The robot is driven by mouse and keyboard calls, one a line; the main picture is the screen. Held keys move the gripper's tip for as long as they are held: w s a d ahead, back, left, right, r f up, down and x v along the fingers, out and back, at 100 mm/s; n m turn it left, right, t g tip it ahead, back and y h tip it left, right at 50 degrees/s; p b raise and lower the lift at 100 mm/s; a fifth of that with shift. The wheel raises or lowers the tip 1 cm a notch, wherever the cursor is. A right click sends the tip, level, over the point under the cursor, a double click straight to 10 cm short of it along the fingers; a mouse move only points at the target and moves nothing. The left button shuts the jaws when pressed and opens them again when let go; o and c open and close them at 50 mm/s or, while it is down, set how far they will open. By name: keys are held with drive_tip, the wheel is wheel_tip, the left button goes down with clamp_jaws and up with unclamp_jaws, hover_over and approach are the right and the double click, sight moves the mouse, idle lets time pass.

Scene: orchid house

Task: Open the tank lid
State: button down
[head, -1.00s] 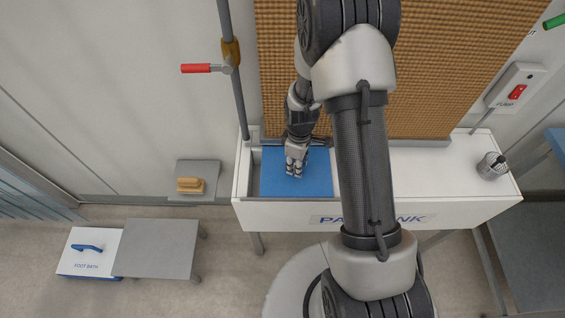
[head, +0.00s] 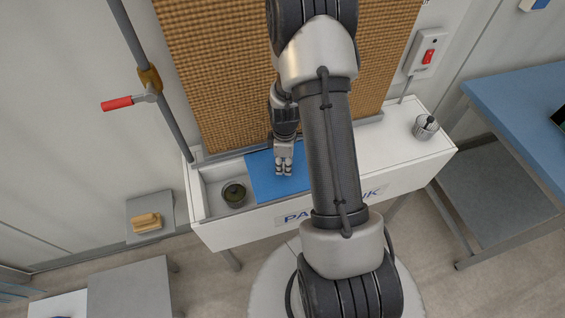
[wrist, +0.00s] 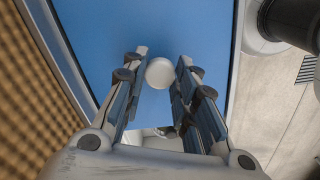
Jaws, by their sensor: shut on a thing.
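The tank (head: 222,233) is a long white trough with a partly hidden label on its front. Its flat blue lid (head: 265,185) lies across the trough, and the trough's left part is open. A dark round pot-like thing (head: 235,193) shows inside that opening. My gripper (head: 284,172) is over the lid, shut on its round white knob (wrist: 160,73), which sits between the fingertips in the wrist view. My arm hides part of the lid's right side in the head view.
A brown pad wall (head: 220,80) stands behind the tank. A red-handled lever (head: 117,103) is on a pipe at left. A metal cup (head: 425,127) stands on the tank's right end. A blue-topped table (head: 520,95) is at right, and a shelf with a brush (head: 146,222) at left.

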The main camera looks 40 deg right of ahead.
sight(284, 165)
drive_tip(key=c, duration=1.2)
unclamp_jaws()
drive_tip(key=shift+c, duration=0.2)
wheel_tip(284, 165, up, 12)
